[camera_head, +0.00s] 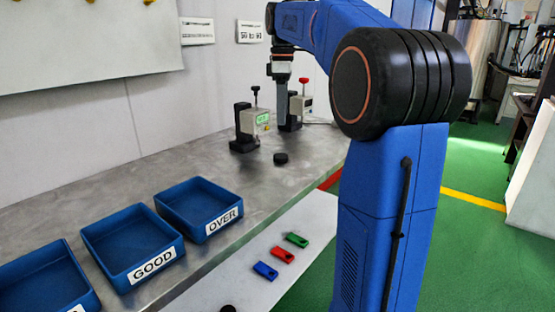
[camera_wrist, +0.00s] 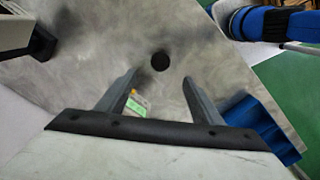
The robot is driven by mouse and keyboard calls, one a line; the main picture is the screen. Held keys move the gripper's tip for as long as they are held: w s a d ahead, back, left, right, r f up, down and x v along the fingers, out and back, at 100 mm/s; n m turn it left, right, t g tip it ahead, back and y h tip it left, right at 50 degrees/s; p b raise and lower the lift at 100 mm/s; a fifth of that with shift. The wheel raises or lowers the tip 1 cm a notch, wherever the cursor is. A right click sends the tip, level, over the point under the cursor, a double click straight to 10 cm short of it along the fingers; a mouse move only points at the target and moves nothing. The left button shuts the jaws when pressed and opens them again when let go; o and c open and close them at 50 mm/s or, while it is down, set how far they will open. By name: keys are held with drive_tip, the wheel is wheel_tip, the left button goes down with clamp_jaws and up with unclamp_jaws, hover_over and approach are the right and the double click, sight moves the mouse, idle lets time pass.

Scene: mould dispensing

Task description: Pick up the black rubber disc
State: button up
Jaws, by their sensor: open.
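The black rubber disc (camera_head: 281,158) lies flat on the grey metal table, in front of the two small gauges. In the wrist view the disc (camera_wrist: 160,62) shows as a dark round spot just beyond my fingertips, roughly midway between them. My gripper (camera_head: 282,115) hangs pointing down at the far end of the table, above and apart from the disc. In the wrist view its two fingers (camera_wrist: 160,76) are spread apart with nothing held. A second dark round piece (camera_head: 228,308) is partly cut off at the bottom edge of the head view.
Two gauges with displays, one (camera_head: 255,122) and another (camera_head: 306,97), stand close to my gripper. Blue trays marked GOOD (camera_head: 155,268) and OVER (camera_head: 222,226) sit at the front left beside another tray (camera_head: 40,278). Blue, red and green tags (camera_head: 282,256) lie on the lower white shelf.

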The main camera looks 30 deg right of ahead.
hover_over(281, 156)
drive_tip(key=f, duration=0.8)
drive_tip(key=shift+d, duration=0.3)
drive_tip(key=shift+w+a+f, duration=0.1)
drive_tip(key=shift+a+f, duration=0.05)
drive_tip(key=shift+f, duration=1.15)
drive_tip(key=shift+w+a+f, duration=0.1)
drive_tip(key=shift+f, duration=1.2)
drive_tip(key=c, duration=1.1)
drive_tip(key=shift+r, duration=0.15)
drive_tip(key=shift+c, duration=0.2)
wheel_tip(281, 156, up, 10)
